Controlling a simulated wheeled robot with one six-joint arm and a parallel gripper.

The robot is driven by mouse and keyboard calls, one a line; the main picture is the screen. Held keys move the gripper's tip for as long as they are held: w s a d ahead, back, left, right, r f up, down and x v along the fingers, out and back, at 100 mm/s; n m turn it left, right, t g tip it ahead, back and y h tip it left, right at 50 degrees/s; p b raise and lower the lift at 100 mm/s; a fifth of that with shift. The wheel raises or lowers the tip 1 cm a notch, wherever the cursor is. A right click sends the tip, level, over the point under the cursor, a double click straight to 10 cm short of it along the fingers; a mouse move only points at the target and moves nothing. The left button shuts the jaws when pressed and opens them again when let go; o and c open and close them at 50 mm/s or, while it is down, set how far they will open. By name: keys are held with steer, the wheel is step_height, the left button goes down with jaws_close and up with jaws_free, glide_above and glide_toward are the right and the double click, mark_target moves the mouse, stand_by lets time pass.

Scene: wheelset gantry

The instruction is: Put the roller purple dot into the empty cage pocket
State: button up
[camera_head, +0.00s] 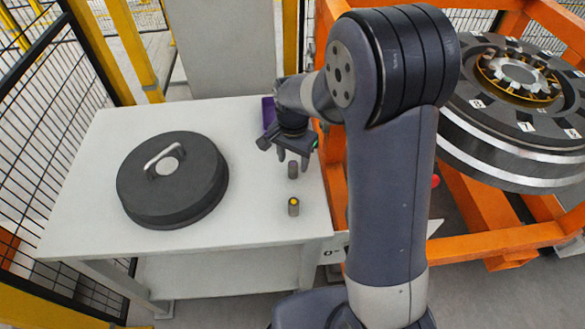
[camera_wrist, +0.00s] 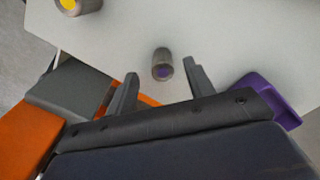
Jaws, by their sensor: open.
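The roller with the purple dot (camera_wrist: 162,66) is a small grey cylinder standing on the white table. It also shows in the head view (camera_head: 293,170), where its dot cannot be made out. My gripper (camera_head: 293,160) is open and points down just above this roller. In the wrist view the roller appears between and slightly beyond the tips of my gripper (camera_wrist: 161,70), not held. The brass-coloured bearing cage (camera_head: 497,70) sits in the middle of the large wheelset at the right. I cannot tell which of its pockets is empty.
A second roller with a yellow dot (camera_head: 293,207) stands nearer the table's front edge. A purple object (camera_head: 268,112) lies at the table's back right. A dark round cover with a handle (camera_head: 172,190) fills the table's left. The orange gantry frame (camera_head: 490,242) surrounds the wheelset (camera_head: 480,150).

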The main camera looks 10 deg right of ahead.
mark_target(293, 164)
steer(key=f, duration=0.4)
steer(key=shift+w+f, duration=0.1)
steer(key=shift+w, duration=0.1)
jaws_close()
stand_by(0.3)
